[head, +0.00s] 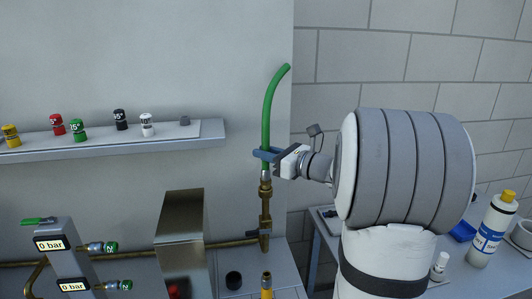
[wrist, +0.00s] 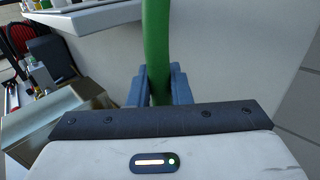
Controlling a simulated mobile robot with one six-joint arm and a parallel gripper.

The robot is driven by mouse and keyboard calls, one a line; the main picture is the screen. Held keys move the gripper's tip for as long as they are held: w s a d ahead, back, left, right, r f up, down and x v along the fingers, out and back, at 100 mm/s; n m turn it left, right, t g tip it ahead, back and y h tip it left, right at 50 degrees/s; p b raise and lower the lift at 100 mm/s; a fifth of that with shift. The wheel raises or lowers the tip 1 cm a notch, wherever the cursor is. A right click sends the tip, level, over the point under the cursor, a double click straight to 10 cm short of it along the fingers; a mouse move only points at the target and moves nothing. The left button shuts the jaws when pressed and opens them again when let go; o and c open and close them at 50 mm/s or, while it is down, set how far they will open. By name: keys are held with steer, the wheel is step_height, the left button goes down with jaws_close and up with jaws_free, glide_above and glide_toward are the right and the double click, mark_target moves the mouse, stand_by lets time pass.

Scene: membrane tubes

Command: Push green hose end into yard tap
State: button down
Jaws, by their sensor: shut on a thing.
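The green hose (head: 267,106) stands nearly upright with its top bending to the right. My gripper (head: 264,154) is shut around the hose near its lower end. In the wrist view the hose (wrist: 157,50) runs down between the two blue fingers (wrist: 158,88). The brass yard tap (head: 265,200) stands on the pipe directly below the hose. A pale metallic piece shows between the gripper and the tap. The hose end appears in line with the tap, but I cannot tell whether it is inside it or only touching. The wrist view hides the hose end.
A wall shelf (head: 110,141) with several coloured caps is at the left. A metal box (head: 182,235) stands left of the tap. A gauge panel (head: 66,262) reading 0 bar is at the lower left. A side table with a bottle (head: 493,230) is at the right.

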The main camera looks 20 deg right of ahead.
steer(key=shift+f+b, duration=0.6)
steer(key=shift+f, duration=0.15)
steer(key=c, duration=1.3)
jaws_free()
steer(key=shift+o, duration=0.2)
steer(key=b+v, duration=0.1)
steer(key=v, duration=0.7)
steer(key=shift+b, duration=0.35)
